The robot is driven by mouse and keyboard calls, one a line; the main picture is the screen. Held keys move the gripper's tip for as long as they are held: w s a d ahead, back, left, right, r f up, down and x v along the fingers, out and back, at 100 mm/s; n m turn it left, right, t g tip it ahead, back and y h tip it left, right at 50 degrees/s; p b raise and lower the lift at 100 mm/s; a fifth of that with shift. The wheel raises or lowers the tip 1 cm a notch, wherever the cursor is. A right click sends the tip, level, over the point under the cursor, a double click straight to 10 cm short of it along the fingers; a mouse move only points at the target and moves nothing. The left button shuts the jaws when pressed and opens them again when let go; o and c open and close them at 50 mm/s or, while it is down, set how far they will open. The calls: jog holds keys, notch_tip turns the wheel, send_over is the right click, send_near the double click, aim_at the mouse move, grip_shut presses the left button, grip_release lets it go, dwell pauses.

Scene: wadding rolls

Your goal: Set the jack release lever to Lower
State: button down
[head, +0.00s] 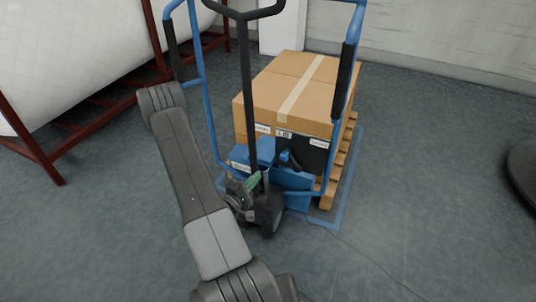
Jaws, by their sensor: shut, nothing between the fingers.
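A blue pallet jack (211,95) stands upright in the middle of the head view, with a black tiller (246,80) rising from its base. A small lever with a blue and dark end (289,158), seemingly the release lever, sits low in front of a black panel (313,157). White labels (284,133) run along the panel's top; the lettering is too small to read surely, so the lever's setting is unclear. My arm reaches up left of the tiller. I cannot make out my gripper; dark parts with a green piece (253,181) crowd the jack's base.
Taped cardboard boxes (282,100) stand on a wooden pallet (340,165) behind the panel. A large white roll (80,50) lies on a dark red rack (45,160) at left. A dark round object (523,170) stands at the right edge. The floor at right is mostly clear.

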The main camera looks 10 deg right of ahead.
jog(key=shift+f, duration=0.1)
dwell(0.3)
jog(key=b+x, duration=0.1)
jog(key=x, duration=0.9)
jog(key=shift+b, duration=0.4)
jog(key=shift+s+d+r, duration=0.1)
jog(key=shift+r, duration=0.15)
jog(key=shift+d+r+m, duration=0.1)
jog(key=shift+r+m, duration=0.05)
jog(key=shift+m, duration=0.15)
